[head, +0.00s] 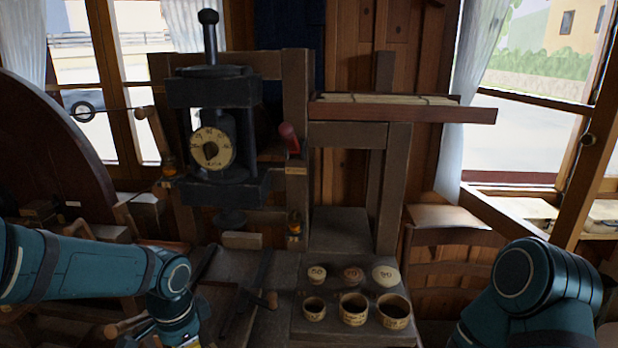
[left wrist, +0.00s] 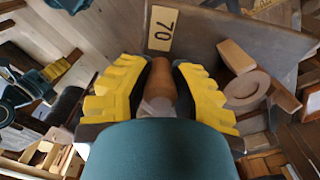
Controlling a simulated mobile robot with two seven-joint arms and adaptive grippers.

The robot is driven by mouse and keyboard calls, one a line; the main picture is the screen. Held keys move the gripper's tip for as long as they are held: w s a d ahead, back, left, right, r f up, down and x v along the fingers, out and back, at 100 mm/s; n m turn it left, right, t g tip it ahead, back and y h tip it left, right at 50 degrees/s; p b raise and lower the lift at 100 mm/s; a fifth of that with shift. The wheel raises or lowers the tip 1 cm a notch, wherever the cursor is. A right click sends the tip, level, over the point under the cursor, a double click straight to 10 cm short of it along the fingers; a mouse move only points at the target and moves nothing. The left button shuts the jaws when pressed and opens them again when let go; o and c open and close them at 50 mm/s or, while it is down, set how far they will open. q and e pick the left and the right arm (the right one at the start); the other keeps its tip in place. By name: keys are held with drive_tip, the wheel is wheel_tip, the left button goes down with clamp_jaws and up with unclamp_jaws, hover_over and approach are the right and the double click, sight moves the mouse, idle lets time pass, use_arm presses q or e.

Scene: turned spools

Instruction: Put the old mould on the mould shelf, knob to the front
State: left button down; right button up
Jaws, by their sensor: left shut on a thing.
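My left gripper (left wrist: 161,72) is shut on a brown rounded wooden piece (left wrist: 160,92), held between its yellow fingers. I cannot tell whether this piece is the old mould's knob. A dark grey flat slab with a pale "70" label (left wrist: 162,28) lies just beyond the fingertips; whether it joins the held piece is unclear. In the head view my left wrist sits at the bottom left, its fingers not clearly shown. A shelf (head: 400,112) with pale slats stands right of the press; I cannot tell whether it is the mould shelf. My right gripper is out of view.
Several labelled cups and lids sit on a grey stand (head: 350,333) at front centre. A large dark wheel (head: 45,155) is at left. Loose wooden pieces (left wrist: 238,58) lie near the slab.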

use_arm(q)
drive_tip(key=d+n, duration=0.1)
drive_tip(key=n, duration=0.1)
drive_tip(key=w+d+f+n, duration=0.1)
drive_tip(key=n, duration=0.1)
drive_tip(key=d+f+n, duration=0.1)
drive_tip(key=shift+w+f+n+b, duration=0.15)
drive_tip(key=shift+w+n+b, duration=0.05)
drive_tip(key=shift+n+b, duration=0.2)
drive_tip(key=n, duration=0.1)
drive_tip(key=d+n, duration=0.1)
drive_tip(key=f+n, duration=0.1)
drive_tip(key=shift+w+d+f+n, duration=0.1)
drive_tip(key=shift+w+d+n, duration=0.2)
drive_tip(key=shift+d, duration=0.1)
